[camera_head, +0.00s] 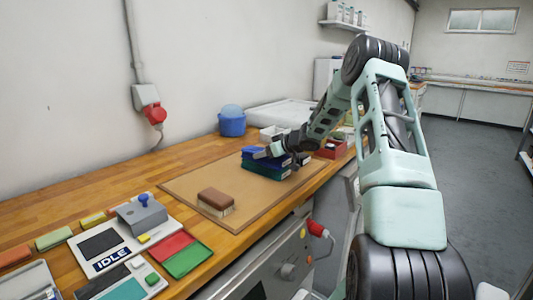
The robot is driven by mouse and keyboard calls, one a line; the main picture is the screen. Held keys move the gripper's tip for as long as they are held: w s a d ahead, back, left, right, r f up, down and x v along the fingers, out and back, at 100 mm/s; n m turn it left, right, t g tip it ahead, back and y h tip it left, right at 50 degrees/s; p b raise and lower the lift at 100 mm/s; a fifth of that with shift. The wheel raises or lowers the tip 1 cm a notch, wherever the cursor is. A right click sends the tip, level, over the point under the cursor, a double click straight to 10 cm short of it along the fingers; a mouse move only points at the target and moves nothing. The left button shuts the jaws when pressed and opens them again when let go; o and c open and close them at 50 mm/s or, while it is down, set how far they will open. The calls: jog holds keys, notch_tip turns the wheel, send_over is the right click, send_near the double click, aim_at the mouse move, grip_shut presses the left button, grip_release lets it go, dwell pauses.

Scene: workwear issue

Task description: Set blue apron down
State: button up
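The blue apron (271,163) is a folded dark blue bundle on the brown mat, towards its far end. It lies over a dark green folded cloth (264,173), and I cannot tell whether the two touch. My gripper (268,152) is low at the top of the blue apron, reaching in from the right. Its fingers are small here and partly merge with the cloth, so I cannot tell whether they are shut on it.
The brown mat (188,190) lies on a wooden bench, with a brush (216,201) nearer me. A blue tub (231,121), a white box (272,133) and a red bin (331,149) stand behind. A board marked IDLE (112,258) is at front left.

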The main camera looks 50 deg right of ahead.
jog(key=o, duration=1.1)
jog(key=shift+f, duration=0.1)
jog(key=shift+r, duration=0.25)
jog(key=v, duration=1.2)
